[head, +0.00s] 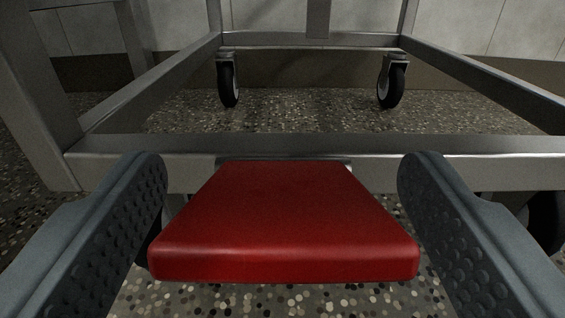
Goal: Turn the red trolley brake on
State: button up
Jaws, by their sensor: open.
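The red brake pedal (284,222) is a flat, wide plate with a thick rounded front edge. It sticks out toward me from under the front rail of the metal trolley (300,145), low over the floor. My gripper (280,175) is open, with one dark dimpled finger to the left of the pedal and one to the right. The left finger is close to the pedal's left edge; I cannot tell whether it touches. The underside of the pedal and its mount are hidden.
The trolley's far casters, left (228,84) and right (392,82), stand on the speckled floor (300,112). A darker wheel (546,221) shows partly at the right. Metal legs rise at the left. A tiled wall (505,28) stands behind. Floor under the frame is clear.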

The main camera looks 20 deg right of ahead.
jog(key=c, duration=1.4)
jog(key=shift+s+f+t+h, duration=0.2)
jog(key=shift+f+t+h, duration=0.2)
jog(key=shift+f+t, duration=0.65)
jog(key=shift+f+t+h, duration=0.2)
jog(key=shift+t+h, duration=0.1)
jog(key=shift+t, duration=0.75)
jog(key=o, duration=1.4)
jog(key=shift+s+f, duration=0.1)
jog(key=shift+s, duration=0.05)
